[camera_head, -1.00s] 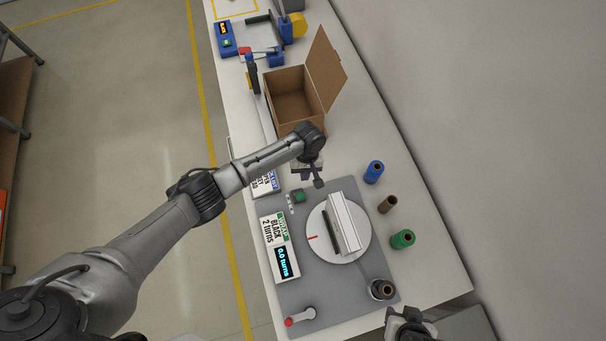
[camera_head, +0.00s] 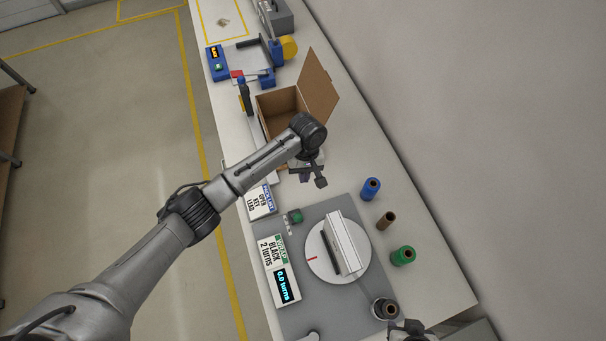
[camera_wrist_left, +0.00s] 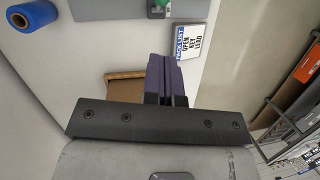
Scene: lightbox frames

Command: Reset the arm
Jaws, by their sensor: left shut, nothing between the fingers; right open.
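My left arm reaches in from the left in the head view. Its gripper (camera_head: 320,180) hangs over the table between the open cardboard box and the grey mat, with its fingers together and empty. In the left wrist view the dark purple fingers (camera_wrist_left: 166,80) are pressed together, with nothing between them. My right gripper (camera_head: 408,330) shows only in part at the bottom edge of the head view. It is open, and no object shows in it.
The cardboard box (camera_head: 270,112) stands behind the left gripper. The grey mat (camera_head: 345,208) carries a white turntable (camera_head: 318,268), a green button (camera_head: 295,216) and a turns display (camera_head: 284,284). Blue (camera_head: 370,189), brown (camera_head: 386,221), green (camera_head: 403,256) and black (camera_head: 384,309) spools line the right side.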

